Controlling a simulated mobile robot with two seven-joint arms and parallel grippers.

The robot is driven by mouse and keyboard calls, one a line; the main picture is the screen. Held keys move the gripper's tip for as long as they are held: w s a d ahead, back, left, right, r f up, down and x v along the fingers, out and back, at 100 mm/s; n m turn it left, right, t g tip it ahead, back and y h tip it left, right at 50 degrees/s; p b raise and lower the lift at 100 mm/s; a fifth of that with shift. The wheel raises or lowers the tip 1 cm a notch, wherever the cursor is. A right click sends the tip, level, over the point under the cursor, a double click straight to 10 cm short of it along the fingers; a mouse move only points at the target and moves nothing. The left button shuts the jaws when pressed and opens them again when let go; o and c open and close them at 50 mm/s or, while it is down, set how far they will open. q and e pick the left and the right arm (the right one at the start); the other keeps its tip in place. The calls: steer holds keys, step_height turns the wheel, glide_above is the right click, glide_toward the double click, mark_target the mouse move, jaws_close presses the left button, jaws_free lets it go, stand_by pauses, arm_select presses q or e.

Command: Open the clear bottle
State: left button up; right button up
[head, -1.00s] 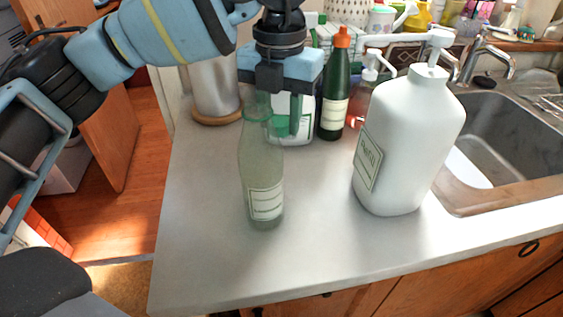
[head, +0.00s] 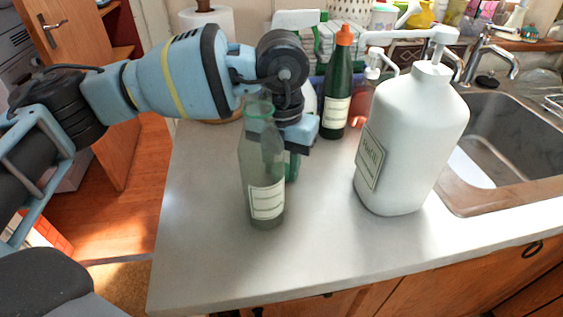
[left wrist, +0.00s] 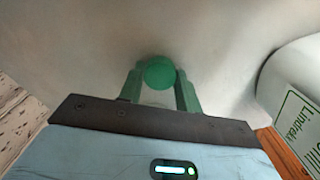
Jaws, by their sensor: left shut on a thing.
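The clear bottle (head: 262,170) stands upright on the counter, with a pale label on its lower part. Its green-tinted neck shows no cap on top. My left gripper (head: 291,172) points down just behind and to the right of the bottle, partly seen past it. In the left wrist view its green fingers (left wrist: 160,84) are shut on a round green cap (left wrist: 160,72), with bare counter beyond. In the head view the cap cannot be made out behind the bottle. My right gripper is not in view.
A large white pump jug (head: 412,140) stands to the right, before the sink (head: 515,135). A dark green bottle with an orange cap (head: 337,85) stands behind. A white container (left wrist: 295,85) shows in the left wrist view. The front counter (head: 320,245) is clear.

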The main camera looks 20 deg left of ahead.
arm_select(q)
steer(key=shift+f, duration=0.1)
steer(key=o, duration=1.1)
step_height(320, 180, up, 12)
steer(key=shift+p, duration=0.3)
